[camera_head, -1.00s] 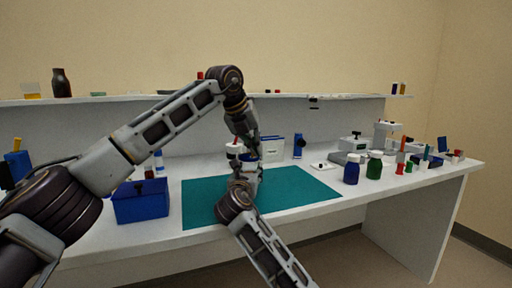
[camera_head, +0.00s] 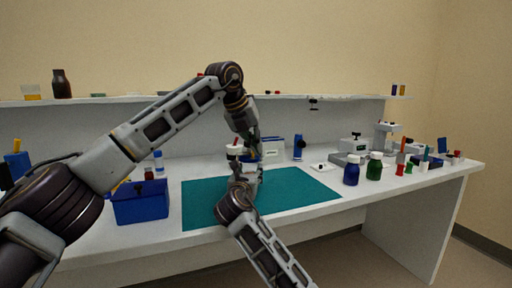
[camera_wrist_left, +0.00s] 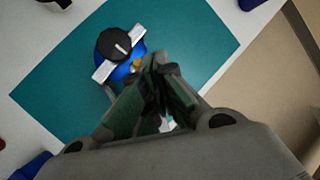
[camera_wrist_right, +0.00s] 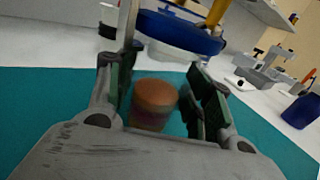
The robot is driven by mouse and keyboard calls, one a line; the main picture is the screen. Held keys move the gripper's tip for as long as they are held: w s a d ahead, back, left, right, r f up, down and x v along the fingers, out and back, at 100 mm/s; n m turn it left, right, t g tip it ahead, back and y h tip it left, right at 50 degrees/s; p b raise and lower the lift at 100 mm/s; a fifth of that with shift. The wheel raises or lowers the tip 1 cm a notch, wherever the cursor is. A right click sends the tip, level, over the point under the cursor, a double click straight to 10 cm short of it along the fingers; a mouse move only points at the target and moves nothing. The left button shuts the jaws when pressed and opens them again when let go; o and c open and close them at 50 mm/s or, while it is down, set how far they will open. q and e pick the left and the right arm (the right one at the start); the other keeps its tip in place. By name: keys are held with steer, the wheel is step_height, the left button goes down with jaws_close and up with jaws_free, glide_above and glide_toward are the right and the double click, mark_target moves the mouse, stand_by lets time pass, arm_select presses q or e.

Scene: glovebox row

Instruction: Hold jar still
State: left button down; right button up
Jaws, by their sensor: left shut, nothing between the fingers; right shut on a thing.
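The jar (camera_wrist_right: 152,102) is between the fingers of my right gripper (camera_wrist_right: 158,70), which is shut on it. It looks amber below, with a pale part and a wide blue top (camera_wrist_right: 180,32) above. In the left wrist view the blue top (camera_wrist_left: 122,72) lies under a white bar with a dark round knob (camera_wrist_left: 113,45); I cannot tell whether these belong to the jar. A small yellow-orange piece (camera_wrist_left: 136,65) sits at its edge. My left gripper (camera_wrist_left: 158,68) is shut and empty beside the blue top. In the head view my arms mostly hide the jar.
A teal mat (camera_head: 295,190) lies under the grippers, clear on its right. A blue box (camera_head: 141,203) stands left of it. A blue bottle (camera_head: 351,172) and a green bottle (camera_head: 374,168) stand to the right. A shelf (camera_head: 140,98) runs along the back.

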arm_select(q)
steer(key=shift+r, duration=0.4)
step_height(320, 180, up, 10)
steer(key=s, duration=0.2)
steer(key=shift+d+f, duration=0.2)
steer(key=shift+d, duration=0.2)
stand_by(0.5)
steer(key=shift+w, duration=0.1)
